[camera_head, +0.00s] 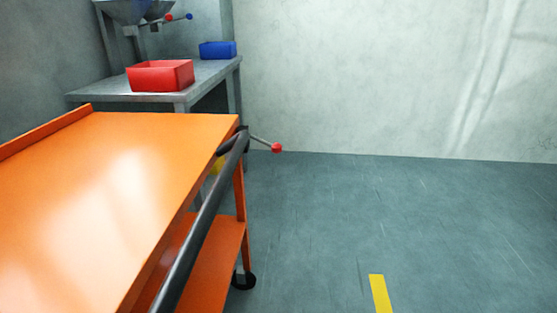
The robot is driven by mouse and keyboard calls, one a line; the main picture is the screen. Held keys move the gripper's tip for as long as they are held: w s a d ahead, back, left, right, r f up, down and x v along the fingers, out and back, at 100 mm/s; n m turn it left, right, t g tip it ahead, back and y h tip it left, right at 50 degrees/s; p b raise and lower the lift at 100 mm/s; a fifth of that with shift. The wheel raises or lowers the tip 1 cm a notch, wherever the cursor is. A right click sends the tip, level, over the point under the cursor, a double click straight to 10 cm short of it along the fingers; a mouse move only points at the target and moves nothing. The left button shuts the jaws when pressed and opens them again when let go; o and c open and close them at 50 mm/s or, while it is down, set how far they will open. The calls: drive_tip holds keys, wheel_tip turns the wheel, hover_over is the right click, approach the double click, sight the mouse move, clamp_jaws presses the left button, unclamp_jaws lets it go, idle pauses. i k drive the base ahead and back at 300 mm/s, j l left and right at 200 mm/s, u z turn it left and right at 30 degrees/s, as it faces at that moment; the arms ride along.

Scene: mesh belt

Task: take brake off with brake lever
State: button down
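A lever with a red knob (277,148) sticks out to the right from the far right corner of an orange cart (150,185). It looks like the brake lever. Its thin grey rod slopes slightly down from a dark mount at the end of the cart's dark handle bar (205,225). My gripper is not in view.
A grey table (110,95) behind the cart bears a red bin (160,76) and a blue bin (218,49). A metal hopper (135,10) with small red-knobbed and blue-knobbed levers stands above it. A caster (243,281) is under the cart. The floor at right is clear, with a yellow stripe (380,293).

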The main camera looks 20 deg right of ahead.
sight(276, 148)
drive_tip(key=i+l, duration=0.2)
drive_tip(key=i, duration=0.25)
drive_tip(key=i+l, duration=0.2)
drive_tip(key=i, duration=0.25)
drive_tip(key=i+l, duration=0.2)
drive_tip(key=i, duration=0.3)
drive_tip(key=i+l, duration=0.2)
drive_tip(key=i, duration=0.25)
